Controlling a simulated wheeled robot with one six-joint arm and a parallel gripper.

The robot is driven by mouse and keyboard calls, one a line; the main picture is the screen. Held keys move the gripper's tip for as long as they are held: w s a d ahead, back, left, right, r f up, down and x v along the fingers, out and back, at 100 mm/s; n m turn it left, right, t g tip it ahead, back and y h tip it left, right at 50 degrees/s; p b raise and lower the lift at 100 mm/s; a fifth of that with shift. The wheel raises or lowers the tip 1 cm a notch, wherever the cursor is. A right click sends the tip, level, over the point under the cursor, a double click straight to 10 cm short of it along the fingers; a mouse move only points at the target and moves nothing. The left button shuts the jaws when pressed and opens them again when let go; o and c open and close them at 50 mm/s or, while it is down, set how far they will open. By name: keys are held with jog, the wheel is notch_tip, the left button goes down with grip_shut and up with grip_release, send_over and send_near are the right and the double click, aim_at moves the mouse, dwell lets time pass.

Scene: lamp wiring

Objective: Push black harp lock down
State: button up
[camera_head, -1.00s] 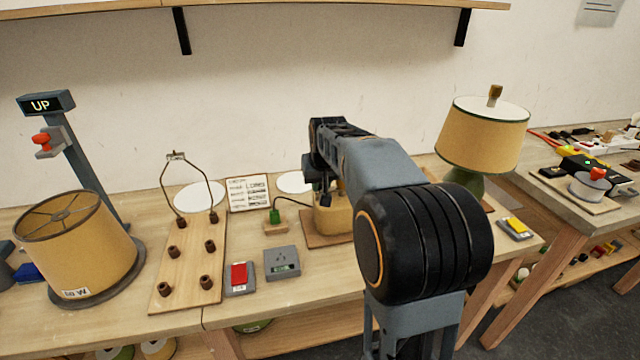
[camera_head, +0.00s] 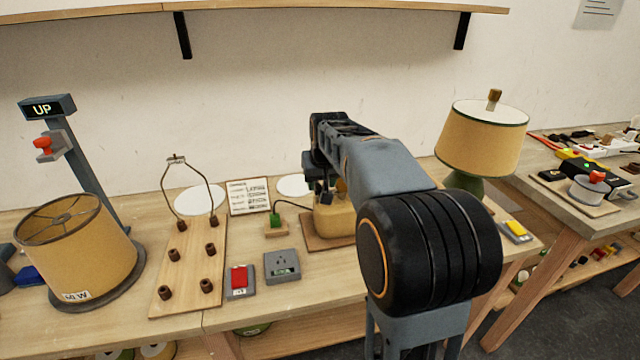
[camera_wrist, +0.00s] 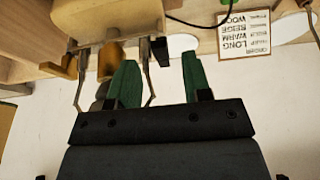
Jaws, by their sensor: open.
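The beige lamp body (camera_head: 335,224) stands on a wooden board, partly hidden behind my arm in the head view. In the wrist view, the lamp body (camera_wrist: 105,14) is upside down at the top, with a brass socket (camera_wrist: 110,58) and two thin metal harp arms beside it. A small black piece (camera_wrist: 160,50), apparently the harp lock, sits beside the right-hand harp arm. My gripper (camera_wrist: 160,62) is open with green fingers apart. One harp arm lies close by the left finger; the black piece appears between the fingertips. Contact cannot be told.
A loose wire harp (camera_head: 190,185) stands on a peg board (camera_head: 190,265) to the left. A red-button box (camera_head: 240,280), a grey socket box (camera_head: 282,265) and a green plug (camera_head: 275,219) sit near the lamp. A finished lamp with shade (camera_head: 482,140) stands at right.

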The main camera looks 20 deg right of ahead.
jog(key=p+v, duration=0.1)
jog(key=v, duration=1.1)
jog(key=s+a+f+p, duration=0.2)
jog(key=s+f, duration=0.2)
jog(key=f, duration=0.3)
jog(key=s+a+f+n+p, duration=0.1)
jog(key=s+a+f+p, duration=0.1)
jog(key=s+a, duration=0.2)
jog(key=s+a+f+n+y+p, duration=0.1)
jog(key=s+a+f+p, duration=0.1)
jog(key=s, duration=0.7)
jog(key=shift+a+g+p, duration=0.4)
jog(key=shift+a+p, duration=0.2)
jog(key=shift+a, duration=0.35)
